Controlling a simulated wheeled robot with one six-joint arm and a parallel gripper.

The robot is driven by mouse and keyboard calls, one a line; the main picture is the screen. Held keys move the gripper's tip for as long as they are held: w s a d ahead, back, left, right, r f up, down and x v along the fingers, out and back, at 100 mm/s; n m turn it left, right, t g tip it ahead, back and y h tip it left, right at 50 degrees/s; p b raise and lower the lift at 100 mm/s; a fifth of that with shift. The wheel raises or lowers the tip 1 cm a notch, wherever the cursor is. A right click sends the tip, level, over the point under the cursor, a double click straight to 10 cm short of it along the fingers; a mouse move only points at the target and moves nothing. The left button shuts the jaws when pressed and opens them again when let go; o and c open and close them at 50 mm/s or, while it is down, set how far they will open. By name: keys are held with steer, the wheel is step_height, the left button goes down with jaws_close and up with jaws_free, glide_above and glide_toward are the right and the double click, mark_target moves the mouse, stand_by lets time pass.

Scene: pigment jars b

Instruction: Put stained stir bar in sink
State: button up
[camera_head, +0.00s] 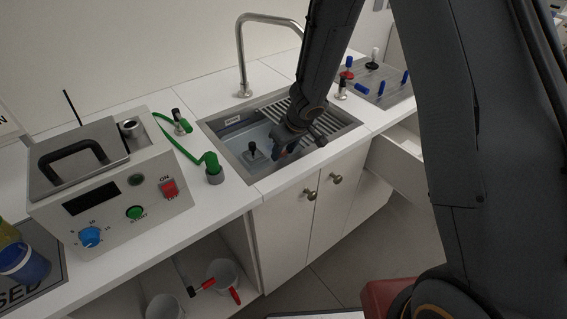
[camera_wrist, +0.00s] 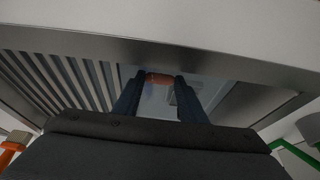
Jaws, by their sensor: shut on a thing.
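My gripper (camera_head: 284,153) is lowered into the right part of the sink (camera_head: 234,172) basin, beside the slatted drainer. In the wrist view, my gripper (camera_wrist: 160,84) is shut on a small orange-brown piece, the stained stir bar (camera_wrist: 159,78), held between the two fingertips. In the head view only a small reddish spot of the stir bar (camera_head: 285,154) shows at the fingertips. The bar is above the basin floor; the exact gap cannot be told. The wrist hides part of the sink's right side.
A dark-handled plug-like object (camera_head: 253,150) stands in the basin, left of my gripper. A tall faucet (camera_head: 240,58) rises behind. A grey box with a dial (camera_head: 100,190) and a green hose (camera_head: 180,150) stand left. A tray with blue-handled items (camera_head: 378,84) lies right. A drawer (camera_head: 398,165) hangs open.

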steer(key=shift+f+b, duration=1.9)
steer(key=shift+f, duration=0.1)
steer(key=o, duration=0.7)
